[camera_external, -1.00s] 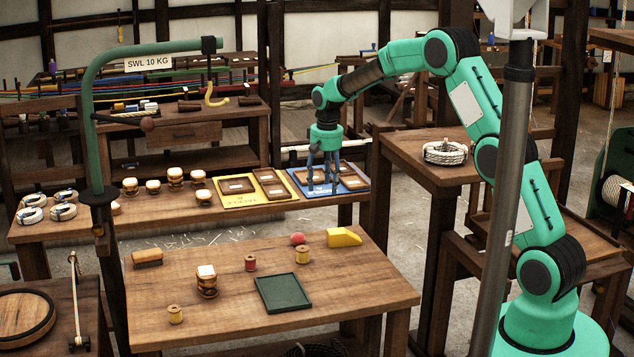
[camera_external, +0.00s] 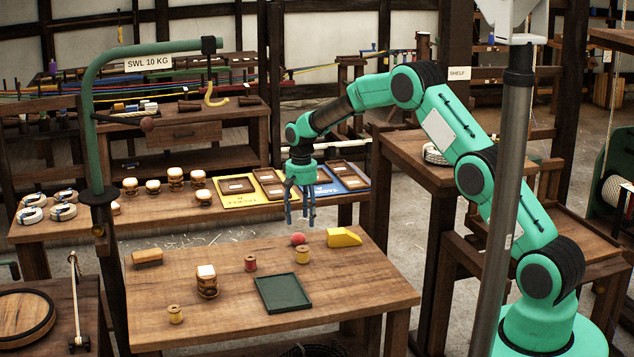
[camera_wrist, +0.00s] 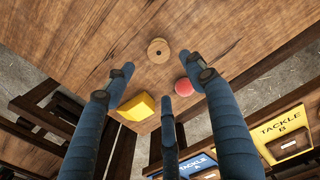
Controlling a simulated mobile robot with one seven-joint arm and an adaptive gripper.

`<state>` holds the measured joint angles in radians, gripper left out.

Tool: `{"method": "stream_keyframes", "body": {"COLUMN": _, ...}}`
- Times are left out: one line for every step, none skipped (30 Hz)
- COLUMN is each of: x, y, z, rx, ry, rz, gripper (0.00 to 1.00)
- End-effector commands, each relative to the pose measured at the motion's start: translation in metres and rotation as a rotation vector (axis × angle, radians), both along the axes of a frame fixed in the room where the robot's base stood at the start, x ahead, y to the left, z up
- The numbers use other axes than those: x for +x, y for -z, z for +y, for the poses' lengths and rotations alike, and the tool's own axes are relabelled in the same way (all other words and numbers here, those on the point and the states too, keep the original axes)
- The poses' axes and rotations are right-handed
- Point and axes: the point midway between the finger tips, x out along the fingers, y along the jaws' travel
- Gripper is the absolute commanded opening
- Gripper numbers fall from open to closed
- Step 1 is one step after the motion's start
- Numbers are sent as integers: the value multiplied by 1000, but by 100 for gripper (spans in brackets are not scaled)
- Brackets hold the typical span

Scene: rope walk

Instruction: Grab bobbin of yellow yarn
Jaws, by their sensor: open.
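Two bobbins with yellowish yarn stand on the front table (camera_external: 220,310). One yellow bobbin (camera_external: 302,254) is near the far side, between the red ball and the green tray; the other yellow bobbin (camera_external: 175,314) is at the near left. My gripper (camera_external: 301,222) is open and empty, pointing down in the air above the table's far side, near the first bobbin. In the wrist view, that bobbin (camera_wrist: 158,50) shows end-on, ahead of the spread fingers of my gripper (camera_wrist: 162,86) and apart from them.
A red ball (camera_external: 298,239) and a yellow block (camera_external: 344,237) sit close to the far bobbin. A red bobbin (camera_external: 250,263), a green tray (camera_external: 283,307), a banded wooden piece (camera_external: 206,285) and a brush (camera_external: 147,258) share the table. Tackle boards lie on the table behind.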

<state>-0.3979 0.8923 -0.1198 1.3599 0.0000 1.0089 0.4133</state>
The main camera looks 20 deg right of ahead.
Motion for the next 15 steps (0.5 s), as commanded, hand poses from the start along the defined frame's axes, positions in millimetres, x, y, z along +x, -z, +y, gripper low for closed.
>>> {"method": "stream_keyframes", "body": {"x": 0, "y": 2, "z": 0, "rx": 0, "ry": 0, "rz": 1, "gripper": 55}}
{"method": "stream_keyframes", "body": {"x": 0, "y": 3, "z": 0, "rx": 0, "ry": 0, "rz": 1, "gripper": 55}}
{"method": "stream_keyframes", "body": {"x": 0, "y": 6, "z": 0, "rx": 0, "ry": 0, "rz": 1, "gripper": 55}}
{"method": "stream_keyframes", "body": {"x": 0, "y": 8, "z": 0, "rx": -1, "ry": 0, "rz": 1, "gripper": 55}}
{"method": "stream_keyframes", "body": {"x": -1, "y": 11, "z": 0, "rx": -1, "ry": 0, "rz": 1, "gripper": 55}}
{"method": "stream_keyframes", "body": {"x": -1, "y": 16, "z": 0, "rx": -1, "ry": 0, "rz": 2, "gripper": 55}}
{"method": "stream_keyframes", "body": {"x": -1, "y": 19, "z": 0, "rx": -1, "ry": 0, "rz": 3, "gripper": 55}}
{"method": "stream_keyframes", "body": {"x": -1, "y": 24, "z": 0, "rx": -2, "ry": 0, "rz": 3, "gripper": 55}}
{"method": "stream_keyframes", "body": {"x": -1, "y": 29, "z": -1, "rx": -2, "ry": 0, "rz": 4, "gripper": 55}}
{"method": "stream_keyframes", "body": {"x": -1, "y": 33, "z": -1, "rx": -1, "ry": 0, "rz": 3, "gripper": 55}}
{"method": "stream_keyframes", "body": {"x": -1, "y": 38, "z": 0, "rx": -1, "ry": 0, "rz": 2, "gripper": 55}}
{"method": "stream_keyframes", "body": {"x": 0, "y": 44, "z": 0, "rx": -1, "ry": 0, "rz": 2, "gripper": 55}}
{"method": "stream_keyframes", "body": {"x": 0, "y": 49, "z": 0, "rx": -1, "ry": 0, "rz": 2, "gripper": 55}}
{"method": "stream_keyframes", "body": {"x": 0, "y": 53, "z": 0, "rx": -1, "ry": 0, "rz": 2, "gripper": 55}}
{"method": "stream_keyframes", "body": {"x": -1, "y": 59, "z": 0, "rx": -1, "ry": 0, "rz": 2, "gripper": 55}}
